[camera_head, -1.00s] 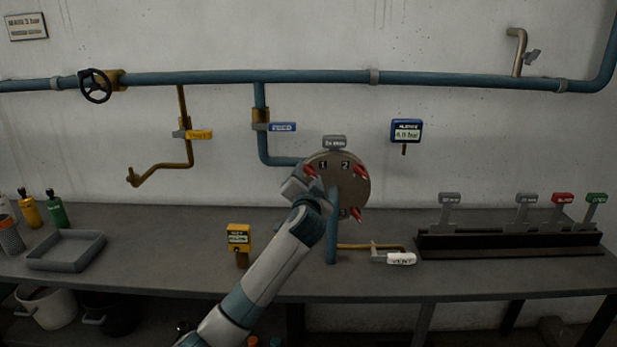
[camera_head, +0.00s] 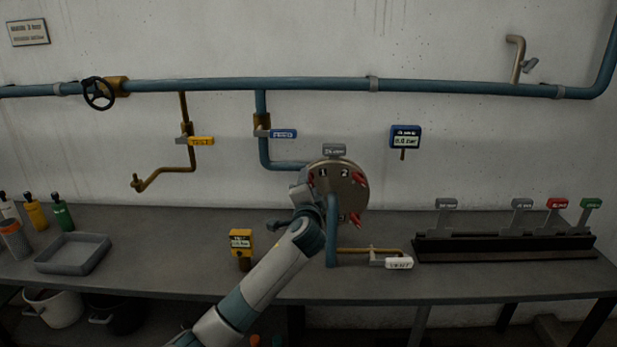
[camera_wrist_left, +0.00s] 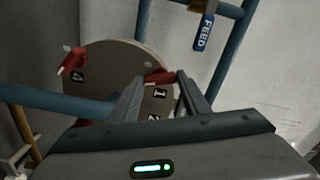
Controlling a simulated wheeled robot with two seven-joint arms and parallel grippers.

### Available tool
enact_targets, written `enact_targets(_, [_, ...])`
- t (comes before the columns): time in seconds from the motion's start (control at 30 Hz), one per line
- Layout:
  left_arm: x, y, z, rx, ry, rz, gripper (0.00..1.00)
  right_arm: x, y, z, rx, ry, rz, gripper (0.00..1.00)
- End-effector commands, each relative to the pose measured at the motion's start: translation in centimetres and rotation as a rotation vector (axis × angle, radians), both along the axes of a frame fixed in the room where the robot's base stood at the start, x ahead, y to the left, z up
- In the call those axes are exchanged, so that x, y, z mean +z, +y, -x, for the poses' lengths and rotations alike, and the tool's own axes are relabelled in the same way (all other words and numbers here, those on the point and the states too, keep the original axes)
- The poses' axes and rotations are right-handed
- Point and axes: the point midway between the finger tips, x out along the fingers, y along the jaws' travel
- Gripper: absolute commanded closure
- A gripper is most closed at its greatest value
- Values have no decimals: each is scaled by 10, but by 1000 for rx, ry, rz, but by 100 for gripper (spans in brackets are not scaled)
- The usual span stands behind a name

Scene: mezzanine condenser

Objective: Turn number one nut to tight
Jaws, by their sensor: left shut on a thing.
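The round metal cover plate (camera_head: 343,205) carries red wing nuts beside black number tags. The number one nut (camera_head: 311,178) is at its upper left, by tag 1. My left gripper (camera_head: 309,182) is at this nut, coming from the lower left. In the left wrist view the fingers (camera_wrist_left: 162,85) are shut on the red nut (camera_wrist_left: 157,76), close to tag 1. Another red nut (camera_wrist_left: 72,61) shows at the plate's left edge. The lower left of the plate is hidden by my arm in the head view. My right gripper is not in view.
Blue pipe (camera_head: 265,145) with the FEED handle (camera_head: 283,134) runs close behind the plate. The white VENT handle (camera_head: 398,263) is low on the right. A yellow gauge box (camera_head: 241,240) stands left of my arm. A grey tray (camera_head: 73,254) sits on the bench at left.

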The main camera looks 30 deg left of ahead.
Motion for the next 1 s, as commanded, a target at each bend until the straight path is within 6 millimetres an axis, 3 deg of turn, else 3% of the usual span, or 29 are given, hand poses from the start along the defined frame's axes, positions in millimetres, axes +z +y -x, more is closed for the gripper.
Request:
enact_targets(0.03, [4, 0, 0, 0, 27, -38, 80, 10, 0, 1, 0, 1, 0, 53])
enact_targets(0.6, [3, -1, 0, -3, 307, -498, 80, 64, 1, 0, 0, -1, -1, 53])
enact_targets(1.0, [0, 0, 0, -2, 446, -724, 80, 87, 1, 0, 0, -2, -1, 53])
